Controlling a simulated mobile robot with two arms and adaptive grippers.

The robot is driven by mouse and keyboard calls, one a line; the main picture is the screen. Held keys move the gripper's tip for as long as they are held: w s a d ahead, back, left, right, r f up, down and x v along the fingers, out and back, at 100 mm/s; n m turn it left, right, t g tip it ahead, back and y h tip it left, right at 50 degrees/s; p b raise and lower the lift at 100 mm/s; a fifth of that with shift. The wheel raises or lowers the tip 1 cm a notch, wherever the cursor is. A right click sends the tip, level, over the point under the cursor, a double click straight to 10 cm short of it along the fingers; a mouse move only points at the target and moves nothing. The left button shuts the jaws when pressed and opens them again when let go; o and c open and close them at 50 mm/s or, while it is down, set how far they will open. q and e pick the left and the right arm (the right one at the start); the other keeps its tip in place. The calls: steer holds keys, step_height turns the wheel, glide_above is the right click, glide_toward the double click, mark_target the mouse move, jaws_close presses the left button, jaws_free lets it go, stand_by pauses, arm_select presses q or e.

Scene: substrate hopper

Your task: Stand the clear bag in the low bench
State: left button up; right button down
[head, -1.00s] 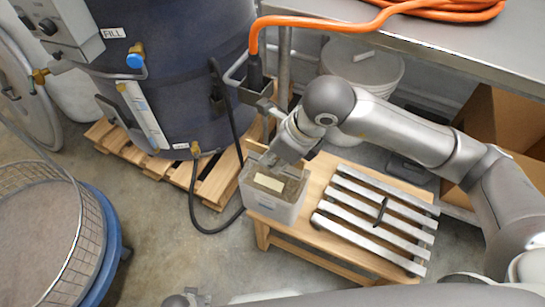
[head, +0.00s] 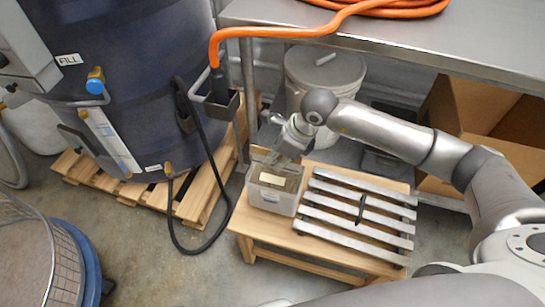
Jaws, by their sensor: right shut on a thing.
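The clear bag (head: 272,198) is a boxy, see-through bag with brown contents and a pale label. It is upright at the left end of the low wooden bench (head: 262,243), beside the grey slats (head: 357,215). I cannot tell whether its base rests on the bench or hangs just clear of it. My right gripper (head: 283,161) is shut on the bag's top at its back edge, and its fingertips are partly hidden. My left gripper does not show.
A dark blue tank (head: 150,75) on a wooden pallet (head: 85,178) stands at left, with a black hose (head: 175,225). A steel table (head: 440,45) with an orange cable (head: 280,32) is behind. A white bucket (head: 325,75) and a cardboard box (head: 490,115) stand beyond the bench.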

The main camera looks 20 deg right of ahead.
step_height(320, 180, down, 2)
steer(key=shift+f, duration=0.3)
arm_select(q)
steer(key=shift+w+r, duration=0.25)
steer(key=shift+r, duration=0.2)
arm_select(e)
steer(key=shift+a, duration=0.1)
steer(key=c, duration=1.9)
jaws_free()
steer(key=shift+f, duration=0.2)
steer(key=o, duration=0.4)
steer(key=shift+s, duration=0.1)
steer(key=shift+r, duration=0.1)
steer(key=v, duration=1.2)
steer(key=shift+p, duration=0.4)
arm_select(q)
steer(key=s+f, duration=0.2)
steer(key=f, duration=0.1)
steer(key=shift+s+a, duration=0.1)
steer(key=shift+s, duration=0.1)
